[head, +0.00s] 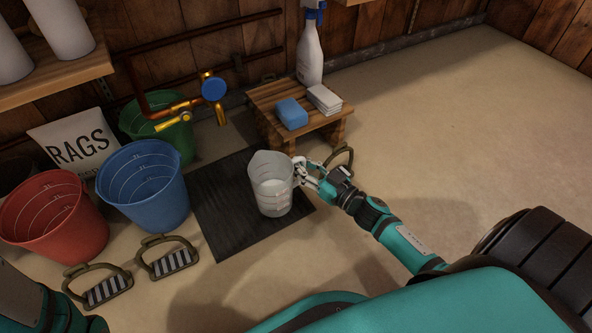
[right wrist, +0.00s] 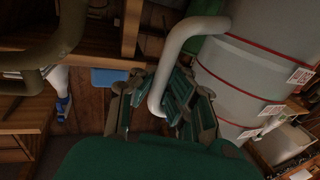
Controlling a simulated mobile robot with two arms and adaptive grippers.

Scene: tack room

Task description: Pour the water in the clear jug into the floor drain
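The clear jug (head: 268,182), with measuring marks and pale contents low inside, appears roughly upright over the dark rectangular mat or grate (head: 228,214). I cannot tell whether the jug touches it. My right gripper (head: 301,172) is at the jug's right side, with its fingers around the handle. In the right wrist view the pale handle (right wrist: 168,72) passes between the fingers of the gripper (right wrist: 170,112), and the jug's body (right wrist: 245,75) fills the right side. No separate drain opening shows. Only part of my left arm shows at the bottom left; its gripper is out of view.
A blue bucket (head: 143,187), a red bucket (head: 52,217) and a green bucket (head: 160,128) stand left of the mat. Stirrups (head: 166,258) lie in front. A wooden stool (head: 290,105) stands behind with a blue sponge (head: 291,114) and spray bottle (head: 309,55). The right floor is clear.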

